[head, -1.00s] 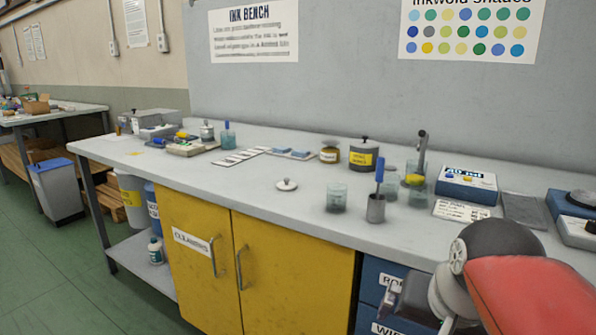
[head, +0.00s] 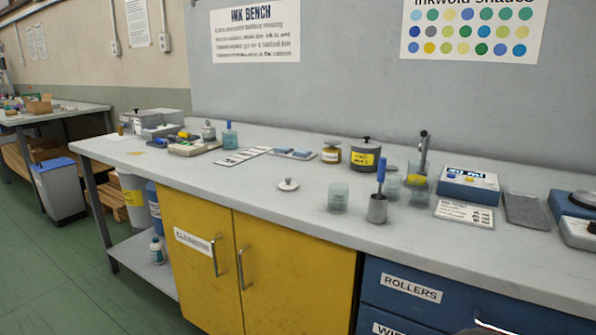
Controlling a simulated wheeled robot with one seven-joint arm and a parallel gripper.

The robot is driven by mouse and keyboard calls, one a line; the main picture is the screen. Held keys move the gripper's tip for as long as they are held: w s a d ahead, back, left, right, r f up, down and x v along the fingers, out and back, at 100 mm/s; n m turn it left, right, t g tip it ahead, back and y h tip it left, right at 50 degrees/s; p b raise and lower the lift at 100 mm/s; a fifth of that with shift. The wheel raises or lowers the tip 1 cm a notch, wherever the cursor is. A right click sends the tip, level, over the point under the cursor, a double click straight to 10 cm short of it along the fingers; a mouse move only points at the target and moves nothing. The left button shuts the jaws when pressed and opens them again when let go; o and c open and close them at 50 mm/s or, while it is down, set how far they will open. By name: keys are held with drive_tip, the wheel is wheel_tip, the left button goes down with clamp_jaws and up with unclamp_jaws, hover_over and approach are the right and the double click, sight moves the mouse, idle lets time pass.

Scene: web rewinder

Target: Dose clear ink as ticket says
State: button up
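A white printed ticket (head: 464,213) lies on the bench at the right; its text is too small to read. Behind it is a blue box (head: 468,186) with a white top marked in ml; the number is not certain. A lidded grey pot with a yellow label (head: 365,158) and a small jar (head: 331,154) stand at the back; I cannot tell which thing holds clear ink. A clear beaker (head: 338,197) stands near the front, beside a metal cup (head: 377,208) holding a blue-handled tool (head: 381,174). My gripper is not clearly visible in the head view.
A loose lid (head: 288,184) lies on the bench. A dark-handled tool (head: 422,152) stands among clear vessels. A grey tray (head: 526,211) and a scale-like device (head: 577,228) are at the right. Yellow cabinet doors (head: 243,262) and blue drawers (head: 420,295) are below. The bench's left front is clear.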

clamp_jaws()
idle(1.1)
